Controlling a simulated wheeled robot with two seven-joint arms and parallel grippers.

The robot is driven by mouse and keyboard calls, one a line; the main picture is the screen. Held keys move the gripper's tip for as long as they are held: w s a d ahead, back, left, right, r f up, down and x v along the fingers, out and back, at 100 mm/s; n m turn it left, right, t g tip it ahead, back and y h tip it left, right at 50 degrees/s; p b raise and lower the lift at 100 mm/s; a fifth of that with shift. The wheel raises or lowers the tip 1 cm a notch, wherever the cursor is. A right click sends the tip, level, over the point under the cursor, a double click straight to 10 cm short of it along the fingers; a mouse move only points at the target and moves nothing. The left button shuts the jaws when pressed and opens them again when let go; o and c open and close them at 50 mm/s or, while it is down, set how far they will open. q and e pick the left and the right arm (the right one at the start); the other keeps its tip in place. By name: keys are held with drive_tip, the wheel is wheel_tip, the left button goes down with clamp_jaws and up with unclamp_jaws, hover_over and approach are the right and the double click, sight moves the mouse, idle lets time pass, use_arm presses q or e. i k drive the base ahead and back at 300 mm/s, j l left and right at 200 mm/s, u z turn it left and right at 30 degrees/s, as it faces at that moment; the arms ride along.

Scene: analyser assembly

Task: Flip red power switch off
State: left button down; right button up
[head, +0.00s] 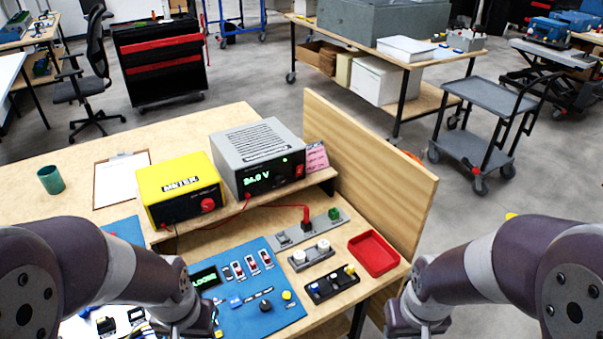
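The grey power supply (258,155) stands on a raised wooden shelf at the back of the workbench. Its green display (258,180) is lit and seems to read 24.0 V. A small red switch (299,170) sits at the right of its front face, beside a dark knob (280,180). A small green light shows above the knob. Whether the switch is tipped on or off is too small to tell. My two arms come in at the lower left and lower right, both well short of the power supply.
A yellow meter (181,188) stands left of the supply. In front are a blue panel (262,309), black and white button blocks (334,287) and a red tray (373,253). A red lead runs over the shelf. A wooden side wall (370,170) bounds the right.

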sight(299, 168)
drive_tip(key=i+l, duration=0.2)
drive_tip(key=l, duration=0.2)
drive_tip(key=i+l, duration=0.45)
drive_tip(key=l, duration=0.3)
drive_tip(key=i+l, duration=0.25)
drive_tip(key=l+z, duration=0.05)
drive_tip(key=l, duration=0.1)
